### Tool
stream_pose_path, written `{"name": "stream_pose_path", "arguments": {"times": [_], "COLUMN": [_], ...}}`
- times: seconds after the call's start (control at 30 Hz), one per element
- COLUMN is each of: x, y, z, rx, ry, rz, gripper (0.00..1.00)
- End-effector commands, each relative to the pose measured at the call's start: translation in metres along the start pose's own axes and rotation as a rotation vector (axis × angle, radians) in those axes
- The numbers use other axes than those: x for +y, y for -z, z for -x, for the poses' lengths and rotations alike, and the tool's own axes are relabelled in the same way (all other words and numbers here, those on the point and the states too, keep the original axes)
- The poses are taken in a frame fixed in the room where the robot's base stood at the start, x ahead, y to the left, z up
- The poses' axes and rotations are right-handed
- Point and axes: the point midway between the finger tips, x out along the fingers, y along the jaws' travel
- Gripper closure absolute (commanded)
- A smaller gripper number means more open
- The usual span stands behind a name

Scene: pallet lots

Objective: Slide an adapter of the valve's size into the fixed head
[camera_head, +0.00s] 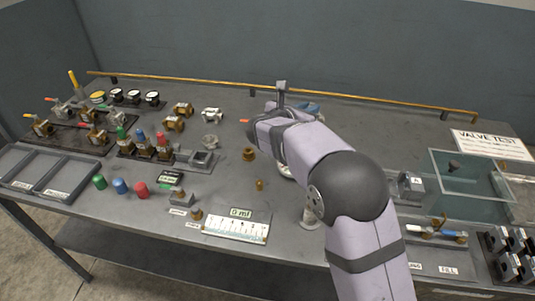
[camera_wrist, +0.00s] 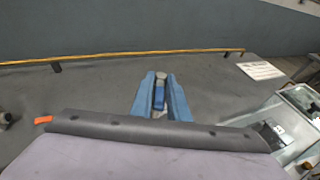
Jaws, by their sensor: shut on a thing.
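My gripper (camera_wrist: 160,92) shows in the wrist view as two blue fingers shut on a small blue-and-grey piece (camera_wrist: 159,97); I cannot tell if it is an adapter. In the head view my arm hides most of the gripper, with a bit of blue (camera_head: 311,108) beyond it. A brass fitting (camera_head: 249,154) and a smaller brass fitting (camera_head: 260,185) stand mid-table, left of my arm. A grey fitting (camera_head: 210,141) lies left of them. Several valves, among them a brass one (camera_head: 173,124), lie further left. I cannot tell which part is the fixed head.
A glass-walled tank (camera_head: 466,176) stands at the right, with a grey block (camera_head: 411,184) beside it. A white ruled card (camera_head: 237,228) lies at the front. A divided grey tray (camera_head: 45,172) is at the left. A brass rail (camera_head: 290,92) runs along the back; the table before it is mostly clear.

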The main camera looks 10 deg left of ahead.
Motion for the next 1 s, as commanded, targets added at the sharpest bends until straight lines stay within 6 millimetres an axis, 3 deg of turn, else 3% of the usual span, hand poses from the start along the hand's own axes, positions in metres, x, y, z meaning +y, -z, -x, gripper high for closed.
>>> {"name": "stream_pose_path", "arguments": {"times": [0.37, 0.7, 1.0], "x": [0.011, 0.011, 0.011], "y": [0.015, 0.059, 0.069], "z": [-0.002, -0.016, -0.019], "rx": [-0.005, -0.003, -0.005], "ry": [-0.018, -0.018, -0.018], "rz": [0.006, 0.007, 0.004], "gripper": [1.0, 1.0, 1.0]}}
